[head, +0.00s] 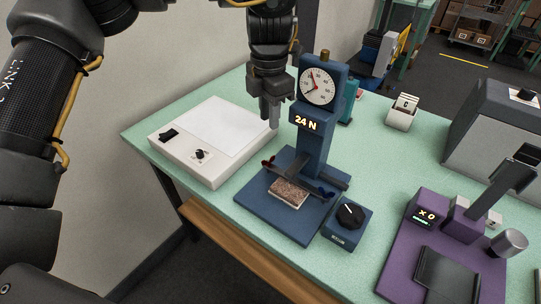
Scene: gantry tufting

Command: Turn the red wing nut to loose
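The red wing nut (268,163) is small and dark red, at the left end of the dark clamp bar on the blue test stand (317,140). The bar crosses a speckled brown sample (289,194) on the stand's base. How far the nut is turned is too small to tell. My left gripper (270,121) points down, left of the stand's column, and appears above the nut in the picture, apart from it. Its fingers overlap from this angle, so their opening is unclear. I see nothing held in them. My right gripper is out of view.
A white light box (214,145) lies left of the stand.

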